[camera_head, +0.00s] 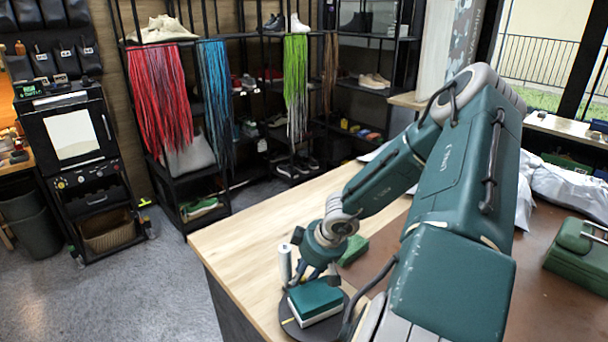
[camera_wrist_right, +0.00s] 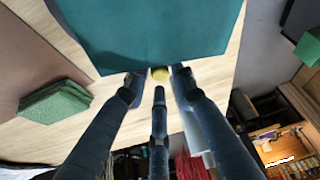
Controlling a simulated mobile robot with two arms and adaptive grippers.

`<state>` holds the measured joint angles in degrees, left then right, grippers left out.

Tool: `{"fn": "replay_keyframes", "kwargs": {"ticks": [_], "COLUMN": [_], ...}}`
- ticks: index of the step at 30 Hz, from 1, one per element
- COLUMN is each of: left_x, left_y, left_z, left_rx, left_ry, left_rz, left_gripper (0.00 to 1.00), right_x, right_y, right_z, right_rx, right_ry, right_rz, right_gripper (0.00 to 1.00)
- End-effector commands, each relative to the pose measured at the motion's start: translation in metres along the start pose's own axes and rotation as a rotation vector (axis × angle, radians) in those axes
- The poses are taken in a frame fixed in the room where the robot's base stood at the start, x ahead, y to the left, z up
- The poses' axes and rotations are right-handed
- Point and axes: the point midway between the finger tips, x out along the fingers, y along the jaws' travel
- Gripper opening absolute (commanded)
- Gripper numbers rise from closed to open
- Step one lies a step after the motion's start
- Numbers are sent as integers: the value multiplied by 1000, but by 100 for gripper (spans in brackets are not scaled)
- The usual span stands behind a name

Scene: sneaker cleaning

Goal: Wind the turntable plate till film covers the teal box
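The teal box (camera_head: 314,296), white along its lower side, lies on the dark round turntable plate (camera_head: 296,331) near the table's front corner. Its teal top also fills the upper middle of the right wrist view (camera_wrist_right: 150,35). A pale upright roll (camera_head: 285,262), seemingly the film, stands just behind and left of the box. I see no film clearly on the visible teal faces. My right gripper (camera_head: 312,278) is low behind the box. In the wrist view its fingers (camera_wrist_right: 157,88) are apart, with a small yellow piece (camera_wrist_right: 160,73) between the tips. My left gripper is not visible.
A green block (camera_head: 353,250) lies on the wooden table (camera_head: 245,240) behind my right gripper. A green case (camera_head: 579,247) and white bags (camera_head: 570,190) are at the right. Shoe racks with coloured laces stand behind. The table's left edge is close to the turntable.

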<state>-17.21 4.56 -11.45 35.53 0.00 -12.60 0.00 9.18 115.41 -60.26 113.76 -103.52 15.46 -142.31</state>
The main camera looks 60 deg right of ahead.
Motion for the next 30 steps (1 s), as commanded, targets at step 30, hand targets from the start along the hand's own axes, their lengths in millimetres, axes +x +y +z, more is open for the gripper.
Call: {"fn": "replay_keyframes", "kwargs": {"ticks": [30], "left_x": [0], "left_y": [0], "left_z": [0], "left_rx": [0], "left_ry": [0], "left_rz": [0], "left_gripper": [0], "right_x": [-119], "right_y": [0], "right_z": [-1], "right_rx": [0], "right_ry": [3], "right_rz": [0], "right_gripper": [26]}}
